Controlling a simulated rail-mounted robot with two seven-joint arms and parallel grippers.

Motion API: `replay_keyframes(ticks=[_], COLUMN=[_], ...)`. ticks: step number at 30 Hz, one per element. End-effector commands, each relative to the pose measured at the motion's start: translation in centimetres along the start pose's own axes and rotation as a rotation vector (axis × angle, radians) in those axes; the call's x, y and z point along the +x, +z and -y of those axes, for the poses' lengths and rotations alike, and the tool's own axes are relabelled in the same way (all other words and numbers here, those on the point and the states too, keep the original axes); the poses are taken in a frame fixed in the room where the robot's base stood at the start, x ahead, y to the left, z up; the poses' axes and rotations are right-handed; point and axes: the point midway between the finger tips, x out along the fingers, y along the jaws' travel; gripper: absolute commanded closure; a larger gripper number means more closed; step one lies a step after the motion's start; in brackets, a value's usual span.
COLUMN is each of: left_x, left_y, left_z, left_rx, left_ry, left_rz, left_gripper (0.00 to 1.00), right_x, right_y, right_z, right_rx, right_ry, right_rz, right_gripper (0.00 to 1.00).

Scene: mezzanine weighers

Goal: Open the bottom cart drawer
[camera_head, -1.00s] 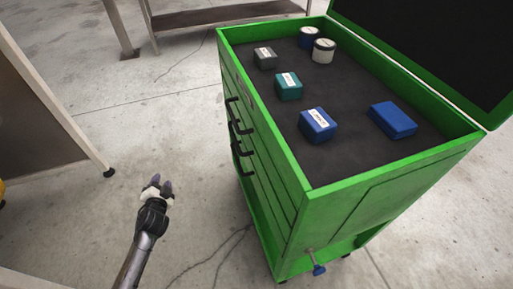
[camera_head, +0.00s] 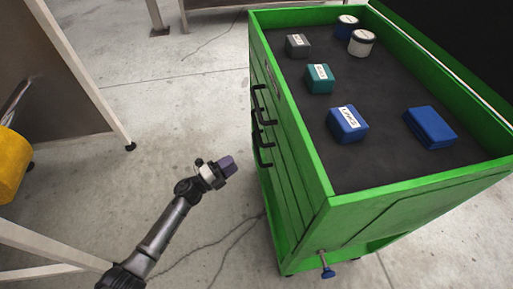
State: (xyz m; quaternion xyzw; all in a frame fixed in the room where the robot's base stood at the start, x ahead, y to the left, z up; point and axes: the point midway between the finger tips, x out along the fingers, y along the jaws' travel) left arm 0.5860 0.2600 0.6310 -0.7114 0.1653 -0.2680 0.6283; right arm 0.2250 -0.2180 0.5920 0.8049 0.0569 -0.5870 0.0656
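The green cart (camera_head: 400,205) stands right of centre, its drawer fronts facing left. Black bar handles (camera_head: 257,108) sit one below another on that side. The lowest handle in sight (camera_head: 263,158) marks the bottom drawer. The drawer fronts look flush, so the drawers appear shut. My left gripper (camera_head: 228,166) is left of the bottom handle, pointing toward it, with a gap of floor between. Its dark fingers overlap from this side, so I cannot tell if it is open. Nothing shows held in it. My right gripper is out of view.
The cart's top tray (camera_head: 390,75) holds blue, teal and dark boxes and two round tins. A blue-knobbed fitting (camera_head: 327,270) sticks out low at the near end. A table leg (camera_head: 85,75) and a yellow object (camera_head: 12,165) are at left. Floor beside the drawers is clear.

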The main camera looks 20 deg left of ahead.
Motion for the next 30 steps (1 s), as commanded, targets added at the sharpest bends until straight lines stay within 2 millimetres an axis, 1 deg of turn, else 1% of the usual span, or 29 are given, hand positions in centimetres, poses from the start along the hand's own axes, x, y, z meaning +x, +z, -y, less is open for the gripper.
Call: replay_keyframes(ticks=[1,6,12,15,21,30], left_x=[1.0,4.3,7.7,9.0,10.7,11.3], left_y=[0.0,0.0,0.0,0.0,0.0,0.0], left_z=[-0.2,-0.3,-0.3,-0.2,-0.1,-0.1], left_rx=[0.0,0.0,-0.002,-0.002,-0.002,-0.002], left_ry=[-0.002,-0.002,-0.002,-0.001,-0.001,0.001], left_rz=[-0.001,0.0,0.001,0.001,0.002,0.002], left_gripper=[0.61,0.61,0.61,0.61,0.61,0.61], right_x=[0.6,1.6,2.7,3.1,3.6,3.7], right_y=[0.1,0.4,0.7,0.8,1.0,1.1], right_z=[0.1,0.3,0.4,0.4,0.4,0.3], right_rx=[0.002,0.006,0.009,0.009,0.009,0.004], right_ry=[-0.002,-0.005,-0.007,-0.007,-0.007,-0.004], right_rz=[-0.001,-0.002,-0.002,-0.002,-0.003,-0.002], right_gripper=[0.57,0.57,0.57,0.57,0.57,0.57])
